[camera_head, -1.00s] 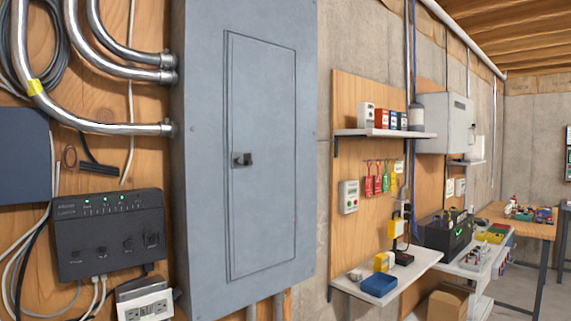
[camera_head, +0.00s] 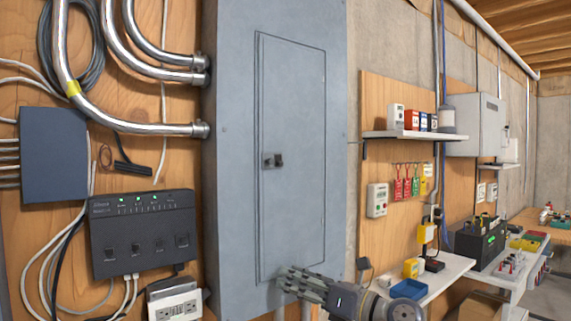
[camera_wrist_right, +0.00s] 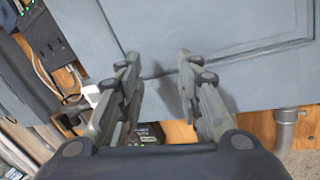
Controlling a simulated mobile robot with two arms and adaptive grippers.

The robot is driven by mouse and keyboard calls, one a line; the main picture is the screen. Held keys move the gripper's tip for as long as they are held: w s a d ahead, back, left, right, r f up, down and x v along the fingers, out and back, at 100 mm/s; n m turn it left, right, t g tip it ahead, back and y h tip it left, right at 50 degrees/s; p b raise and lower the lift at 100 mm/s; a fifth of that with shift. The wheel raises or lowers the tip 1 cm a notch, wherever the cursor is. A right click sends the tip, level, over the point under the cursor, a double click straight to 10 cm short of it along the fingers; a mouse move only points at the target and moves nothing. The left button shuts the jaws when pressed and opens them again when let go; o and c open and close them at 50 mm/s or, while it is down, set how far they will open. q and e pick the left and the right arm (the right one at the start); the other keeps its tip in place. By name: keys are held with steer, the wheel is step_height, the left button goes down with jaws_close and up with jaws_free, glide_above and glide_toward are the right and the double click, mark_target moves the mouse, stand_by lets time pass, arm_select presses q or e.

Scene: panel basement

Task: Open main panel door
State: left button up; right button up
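The main panel door (camera_head: 300,210) is a tall grey door set in the grey panel box (camera_head: 232,130), and it is shut. Its small dark latch (camera_head: 273,160) sits on the door's left edge at mid-height. My right gripper (camera_head: 285,280) is in front of the bottom of the door, well below the latch. In the right wrist view its two fingers (camera_wrist_right: 157,70) are spread apart with nothing between them. The lower part of the grey panel shows beyond them, tilted. The latch is not in that view. My left gripper is in neither view.
Metal conduits (camera_head: 165,127) enter the panel's left side. A black box with green lights (camera_head: 142,235) and a white outlet (camera_head: 178,306) are left of it. On the right are an upper shelf (camera_head: 415,136) and a lower shelf (camera_head: 430,277) with small items.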

steer(key=s+r+n+h, duration=0.1)
steer(key=s+r+n, duration=0.2)
steer(key=r+n, duration=0.35)
steer(key=s+r+n+h, duration=0.1)
steer(key=s+r+n, duration=0.15)
steer(key=r, duration=0.65)
steer(key=n+t+h, duration=0.3)
steer(key=n, duration=0.1)
glide_toward(272, 162)
steer(key=p+x, duration=0.4)
steer(key=x, duration=0.3)
steer(key=shift+w+a+r, duration=0.1)
steer(key=shift+a, duration=0.1)
steer(key=shift+w+a+p, duration=0.3)
steer(key=shift+w+p, duration=0.15)
steer(key=shift+w, duration=0.15)
steer(key=shift+f, duration=0.2)
